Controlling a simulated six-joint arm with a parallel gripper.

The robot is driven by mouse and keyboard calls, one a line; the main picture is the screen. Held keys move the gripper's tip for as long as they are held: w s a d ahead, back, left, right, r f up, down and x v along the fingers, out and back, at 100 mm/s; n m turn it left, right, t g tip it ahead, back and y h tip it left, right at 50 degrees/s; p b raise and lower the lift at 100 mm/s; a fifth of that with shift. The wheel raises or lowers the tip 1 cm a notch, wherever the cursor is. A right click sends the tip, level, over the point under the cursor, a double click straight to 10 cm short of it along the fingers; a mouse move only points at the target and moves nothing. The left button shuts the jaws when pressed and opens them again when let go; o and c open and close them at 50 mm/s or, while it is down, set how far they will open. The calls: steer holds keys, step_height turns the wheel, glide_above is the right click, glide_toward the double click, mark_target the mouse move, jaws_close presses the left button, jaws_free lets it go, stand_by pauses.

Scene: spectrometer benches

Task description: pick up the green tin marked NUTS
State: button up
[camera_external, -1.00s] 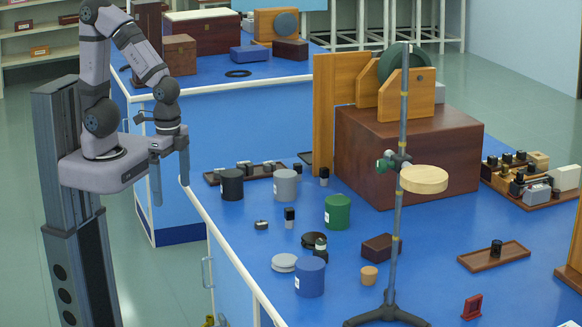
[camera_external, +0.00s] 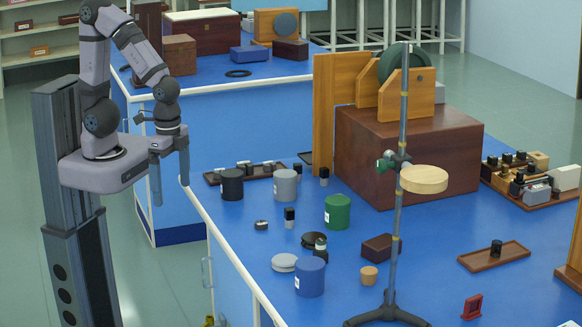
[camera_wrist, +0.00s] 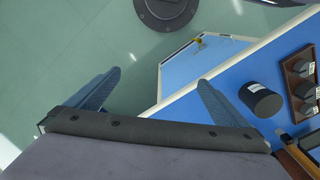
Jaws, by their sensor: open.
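The green tin (camera_external: 338,212) stands upright on the blue bench top, with a pale label on its left side; the label's lettering is too small to read. My gripper (camera_external: 171,200) hangs fingers-down off the left edge of the bench, well to the left of the green tin. It is open and empty. In the wrist view my gripper (camera_wrist: 160,88) shows its two fingers spread wide over the floor and the bench edge. The green tin is not visible in the wrist view.
A black tin (camera_external: 231,185) and a grey tin (camera_external: 286,186) stand between my gripper and the green tin. A blue tin (camera_external: 310,277) is nearer the front. A retort stand (camera_external: 397,230) rises right of the green tin. A large wooden box (camera_external: 415,160) stands behind.

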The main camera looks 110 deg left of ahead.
mark_target(349, 218)
steer(key=c, duration=0.7)
step_height(349, 218, up, 5)
steer(key=w+a+t+b, duration=0.1)
steer(key=w+a+t, duration=0.3)
steer(key=w+a, duration=0.55)
steer(key=w+a+t+b, duration=0.1)
steer(key=w+a+t, duration=0.35)
steer(key=w, duration=0.95)
steer(key=w+a+t, duration=0.5)
steer(key=w+a, duration=0.1)
steer(key=w, duration=0.5)
steer(key=shift+m+h, duration=0.5)
steer(key=shift+h, duration=0.1)
steer(key=f, duration=1.2)
steer(key=shift+w+f, duration=0.2)
steer(key=shift+f, duration=0.15)
steer(key=shift+a+p+x, duration=0.2)
steer(key=shift+p+x, duration=0.85)
steer(key=shift+x, duration=2.6)
